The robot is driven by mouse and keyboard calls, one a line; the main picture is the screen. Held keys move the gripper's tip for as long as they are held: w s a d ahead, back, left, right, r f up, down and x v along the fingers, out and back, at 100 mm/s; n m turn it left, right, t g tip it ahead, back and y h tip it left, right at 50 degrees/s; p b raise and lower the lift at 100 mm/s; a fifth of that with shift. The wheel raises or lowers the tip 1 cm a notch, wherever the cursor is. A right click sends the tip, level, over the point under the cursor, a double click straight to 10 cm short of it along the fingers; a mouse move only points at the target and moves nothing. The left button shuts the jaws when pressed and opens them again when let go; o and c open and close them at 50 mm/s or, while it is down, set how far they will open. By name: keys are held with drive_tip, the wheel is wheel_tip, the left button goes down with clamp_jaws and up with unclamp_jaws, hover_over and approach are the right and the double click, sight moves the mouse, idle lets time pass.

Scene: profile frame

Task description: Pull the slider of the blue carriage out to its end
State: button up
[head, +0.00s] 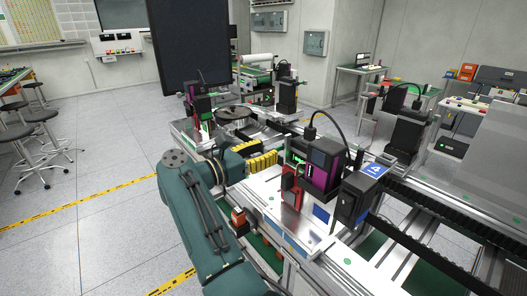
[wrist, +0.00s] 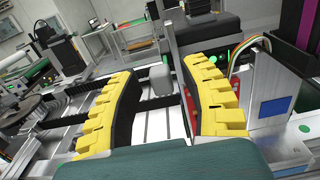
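My gripper (head: 262,162) has yellow, stepped fingers and reaches over the rail line from the left. In the wrist view the fingers (wrist: 160,72) stand wide apart, with nothing gripped. A grey rounded knob (wrist: 160,82) shows between them, beyond or below; I cannot tell if it is a slider's handle. A silver block with a blue square (wrist: 272,110) stands right of the right finger; the blue square also shows in the head view (head: 321,213). I cannot tell for certain that this is the blue carriage. A red part is partly hidden behind the right finger.
A black and purple unit (head: 322,162) and a black box with a blue "4" label (head: 374,171) stand right of my gripper. A red upright part (head: 291,186) is close by. A dark round disc (head: 234,113) lies farther back.

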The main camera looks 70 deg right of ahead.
drive_tip(key=v, duration=1.2)
idle(0.5)
